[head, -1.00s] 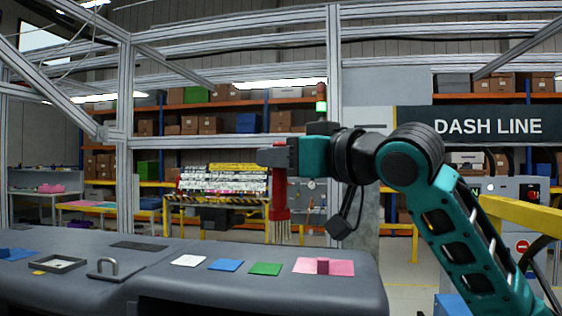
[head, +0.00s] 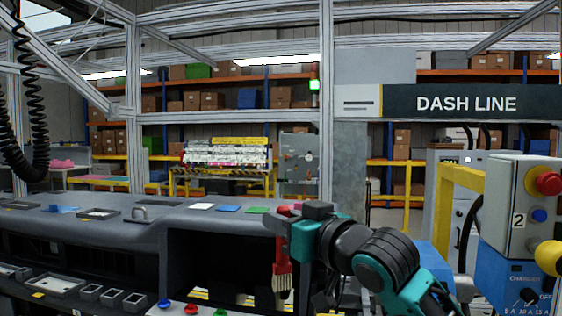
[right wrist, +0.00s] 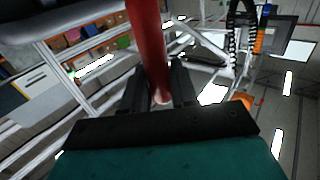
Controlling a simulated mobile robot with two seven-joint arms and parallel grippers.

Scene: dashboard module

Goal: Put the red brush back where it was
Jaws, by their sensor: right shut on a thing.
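The red brush (head: 283,255) hangs upright with its pale bristles down, in front of the dashboard module (head: 110,222). My right gripper (head: 284,217) is shut on the upper part of its handle. In the right wrist view the red handle (right wrist: 148,45) stands between the dark fingers of my right gripper (right wrist: 158,90). The bristle end is below the dashboard's top edge, before the dark opening (head: 212,262). My left gripper is in neither view.
White, blue and green mats (head: 255,210) lie on the dashboard top. Colored knobs (head: 191,309) and small trays (head: 55,286) are at the lower front. A control box (head: 524,215) with a red button stands at right. Yellow rails (head: 445,205) stand behind my right arm.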

